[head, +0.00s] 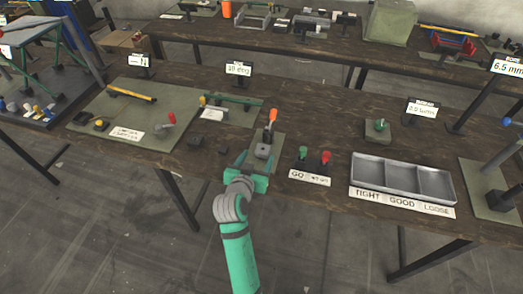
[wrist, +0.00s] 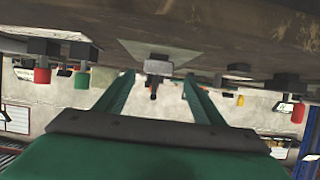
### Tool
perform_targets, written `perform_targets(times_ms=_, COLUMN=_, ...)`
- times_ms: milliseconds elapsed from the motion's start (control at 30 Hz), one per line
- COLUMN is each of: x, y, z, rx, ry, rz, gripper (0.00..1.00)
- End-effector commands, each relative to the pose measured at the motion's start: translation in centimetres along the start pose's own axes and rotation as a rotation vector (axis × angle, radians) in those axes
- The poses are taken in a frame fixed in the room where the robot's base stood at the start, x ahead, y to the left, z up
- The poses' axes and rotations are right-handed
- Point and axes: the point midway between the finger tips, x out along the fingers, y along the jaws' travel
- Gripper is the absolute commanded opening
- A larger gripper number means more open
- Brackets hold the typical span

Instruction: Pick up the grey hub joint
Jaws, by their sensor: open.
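A small grey block, which looks like the grey hub joint (head: 263,151), sits on a narrow grey-green mat (head: 274,143) near the front edge of the table. An orange-handled lever (head: 272,117) stands just behind it. My gripper (head: 252,165) is open and empty at the table's front edge, just in front of the block. In the wrist view, which looks upside down, the grey block (wrist: 158,68) appears between the two spread fingers, beyond their tips. I see no contact.
Right of the mat are a green button (head: 303,152) and a red button (head: 325,157), then a three-part metal tray (head: 402,180). A larger mat (head: 110,112) with tools lies farther left.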

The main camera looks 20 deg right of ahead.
Motion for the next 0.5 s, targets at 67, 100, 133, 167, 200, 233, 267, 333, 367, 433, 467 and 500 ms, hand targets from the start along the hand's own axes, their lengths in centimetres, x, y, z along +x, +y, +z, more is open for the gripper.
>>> perform_targets(times_ms=67, x=0.6, y=0.1, z=0.0, rx=0.0, ry=-0.001, rz=0.002, gripper=0.62)
perform_targets(times_ms=100, x=1.0, y=0.1, z=0.0, rx=0.0, ry=0.0, rz=0.002, gripper=0.62)
perform_targets(times_ms=133, x=1.4, y=0.1, z=-0.1, rx=0.0, ry=0.0, rz=0.002, gripper=0.62)
perform_targets(times_ms=167, x=1.8, y=0.1, z=-0.1, rx=0.0, ry=-0.001, rz=0.002, gripper=0.62)
perform_targets(times_ms=200, x=2.4, y=0.1, z=-0.1, rx=-0.001, ry=0.0, rz=0.001, gripper=0.62)
perform_targets(times_ms=233, x=2.8, y=0.0, z=-0.1, rx=-0.001, ry=0.0, rz=0.0, gripper=0.62)
perform_targets(times_ms=267, x=3.2, y=-0.1, z=-0.1, rx=-0.002, ry=0.0, rz=-0.002, gripper=0.62)
perform_targets(times_ms=333, x=4.1, y=-0.1, z=-0.1, rx=-0.002, ry=-0.001, rz=-0.003, gripper=0.62)
perform_targets(times_ms=367, x=4.4, y=-0.1, z=-0.1, rx=-0.002, ry=-0.001, rz=-0.003, gripper=0.62)
perform_targets(times_ms=433, x=4.8, y=-0.2, z=-0.1, rx=-0.003, ry=0.0, rz=-0.005, gripper=0.62)
perform_targets(times_ms=467, x=5.0, y=-0.3, z=-0.1, rx=-0.003, ry=0.0, rz=-0.005, gripper=0.62)
perform_targets(times_ms=500, x=5.1, y=-0.3, z=-0.1, rx=-0.004, ry=0.0, rz=-0.005, gripper=0.62)
